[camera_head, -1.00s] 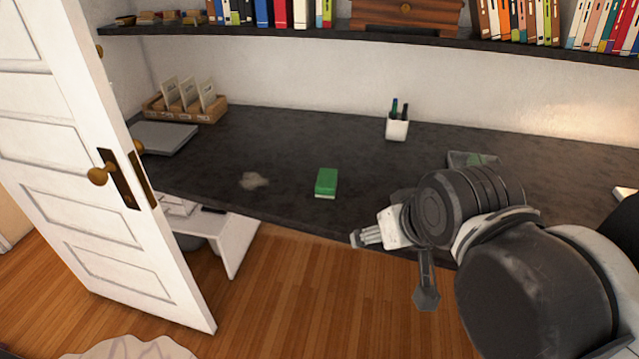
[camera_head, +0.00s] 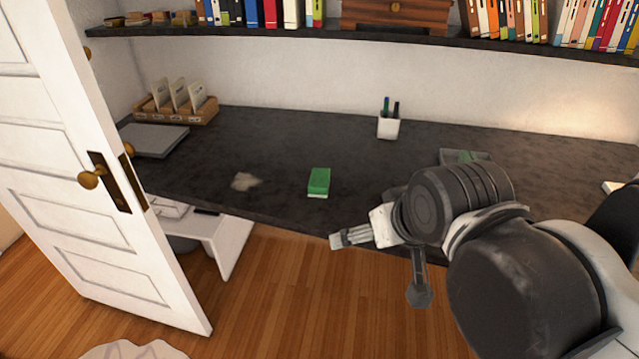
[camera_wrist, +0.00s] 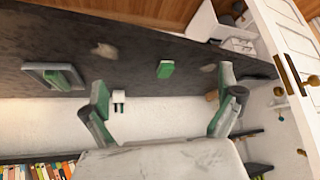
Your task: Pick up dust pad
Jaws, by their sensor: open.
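The dust pad looks like a green block with a pale underside (camera_head: 319,182). It lies flat on the dark desk (camera_head: 270,140), near the front edge. In the wrist view, which is upside down, the pad (camera_wrist: 166,69) appears between and beyond my fingers. My gripper (camera_head: 335,240) is in front of the desk's front edge, below and slightly right of the pad in the head view. It is apart from the pad. In the wrist view my gripper (camera_wrist: 163,83) has its two fingers spread wide with nothing between them.
A pale dust patch (camera_head: 245,181) lies left of the pad; another (camera_wrist: 104,50) shows in the wrist view. A pen cup (camera_head: 388,127) stands behind. A tray (camera_head: 466,157) is to the right. An open white door (camera_head: 95,170) stands left. A shelf (camera_head: 290,36) overhangs the desk.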

